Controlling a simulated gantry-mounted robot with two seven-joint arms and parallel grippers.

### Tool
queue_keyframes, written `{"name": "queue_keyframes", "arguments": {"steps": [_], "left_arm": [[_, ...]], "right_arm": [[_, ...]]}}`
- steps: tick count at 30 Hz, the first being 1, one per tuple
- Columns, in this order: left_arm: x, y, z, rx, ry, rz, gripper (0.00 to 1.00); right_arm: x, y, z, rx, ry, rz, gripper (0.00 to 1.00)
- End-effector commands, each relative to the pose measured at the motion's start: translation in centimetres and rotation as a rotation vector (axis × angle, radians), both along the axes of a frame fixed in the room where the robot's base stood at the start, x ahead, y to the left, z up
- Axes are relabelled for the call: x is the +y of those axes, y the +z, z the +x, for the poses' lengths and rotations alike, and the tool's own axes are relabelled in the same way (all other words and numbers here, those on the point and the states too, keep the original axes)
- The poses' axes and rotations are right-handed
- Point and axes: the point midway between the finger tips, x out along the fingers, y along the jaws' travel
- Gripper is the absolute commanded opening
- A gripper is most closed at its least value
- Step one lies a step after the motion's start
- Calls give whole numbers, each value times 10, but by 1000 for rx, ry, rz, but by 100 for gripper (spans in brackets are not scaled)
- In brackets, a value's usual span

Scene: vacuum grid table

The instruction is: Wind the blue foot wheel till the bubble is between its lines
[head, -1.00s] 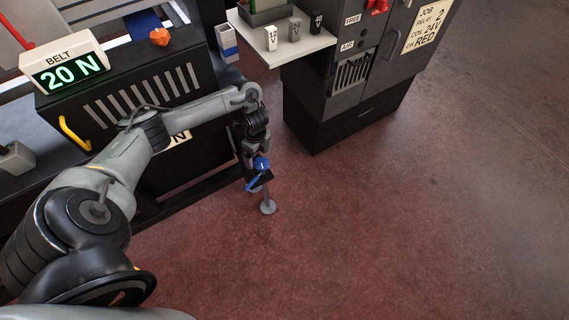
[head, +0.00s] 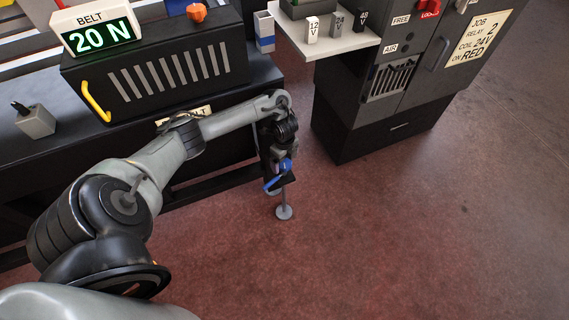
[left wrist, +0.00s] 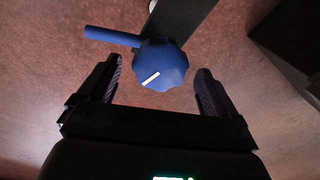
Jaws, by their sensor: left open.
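The blue foot wheel (head: 284,166) sits on a thin grey foot that ends in a round pad (head: 284,212) on the floor. In the left wrist view the wheel (left wrist: 160,66) is a lobed blue knob with a white mark and a blue handle (left wrist: 112,36) sticking out to the upper left. My left gripper (head: 279,160) is at the wheel in the head view. In the left wrist view its two fingers (left wrist: 156,85) are open, one on each side of the wheel and apart from it. The bubble and its lines do not show. My right gripper is out of view.
A black machine (head: 155,70) with an orange knob (head: 196,12) and a "BELT 20 N" display (head: 98,37) stands behind my left arm. A dark cabinet (head: 385,110) and white shelf (head: 325,42) with labelled blocks are at the upper right. The floor to the right is clear.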

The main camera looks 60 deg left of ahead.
Motion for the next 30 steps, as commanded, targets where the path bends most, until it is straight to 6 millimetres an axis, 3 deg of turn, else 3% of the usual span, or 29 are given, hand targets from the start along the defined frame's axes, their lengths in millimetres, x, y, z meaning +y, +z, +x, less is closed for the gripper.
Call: {"name": "queue_keyframes", "arguments": {"steps": [12,23,30], "left_arm": [[0,-5,0,0,0,0,90],[0,-5,0,0,0,0,36],[0,-5,0,0,-21,1,36]], "right_arm": [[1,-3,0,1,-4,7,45],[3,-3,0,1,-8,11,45],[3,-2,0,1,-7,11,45]]}}
